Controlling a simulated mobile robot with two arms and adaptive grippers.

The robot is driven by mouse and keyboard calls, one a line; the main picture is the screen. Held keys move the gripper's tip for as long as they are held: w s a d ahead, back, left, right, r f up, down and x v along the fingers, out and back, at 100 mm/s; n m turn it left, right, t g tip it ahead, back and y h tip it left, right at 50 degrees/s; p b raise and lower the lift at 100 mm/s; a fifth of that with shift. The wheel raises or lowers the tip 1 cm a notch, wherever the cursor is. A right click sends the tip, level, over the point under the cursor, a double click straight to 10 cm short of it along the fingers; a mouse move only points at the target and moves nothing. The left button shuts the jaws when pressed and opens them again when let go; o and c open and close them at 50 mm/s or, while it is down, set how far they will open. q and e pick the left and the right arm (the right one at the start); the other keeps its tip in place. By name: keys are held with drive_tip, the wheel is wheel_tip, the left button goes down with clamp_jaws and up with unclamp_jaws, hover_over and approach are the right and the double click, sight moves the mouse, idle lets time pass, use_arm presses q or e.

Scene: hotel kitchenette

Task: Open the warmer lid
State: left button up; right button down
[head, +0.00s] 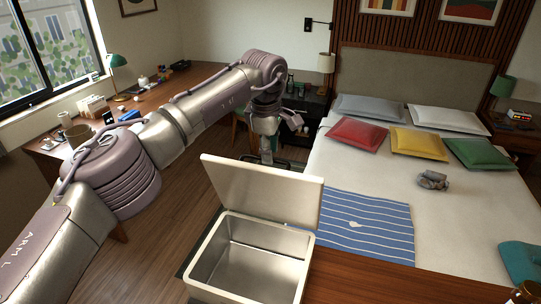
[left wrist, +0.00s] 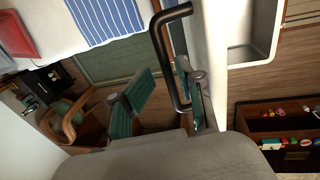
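The warmer (head: 250,262) is a cream box with an empty-looking steel inside, at the bottom middle of the head view. Its lid (head: 262,190) stands raised and tilted back at the far side. In the left wrist view the lid (left wrist: 208,60) shows edge-on, with a black bar handle (left wrist: 168,60) on its outer face. My left gripper (head: 266,156) is behind the raised lid, partly hidden by it. In the left wrist view its green-padded fingers (left wrist: 168,100) are apart, with the handle's bar between them, closer to the right finger. My right gripper is not in view.
A bed (head: 430,210) with several pillows and a blue striped cloth (head: 365,228) lies right of the warmer. A desk (head: 150,100) runs along the left wall. A chair (left wrist: 75,120) stands near the gripper. The wooden floor (head: 180,205) left of the warmer is clear.

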use_arm(q)
wheel_tip(320, 180, up, 9)
drive_tip(key=s, duration=0.1)
drive_tip(key=shift+s+a, duration=0.25)
drive_tip(key=shift+a, duration=0.1)
drive_tip(key=shift+d, duration=0.1)
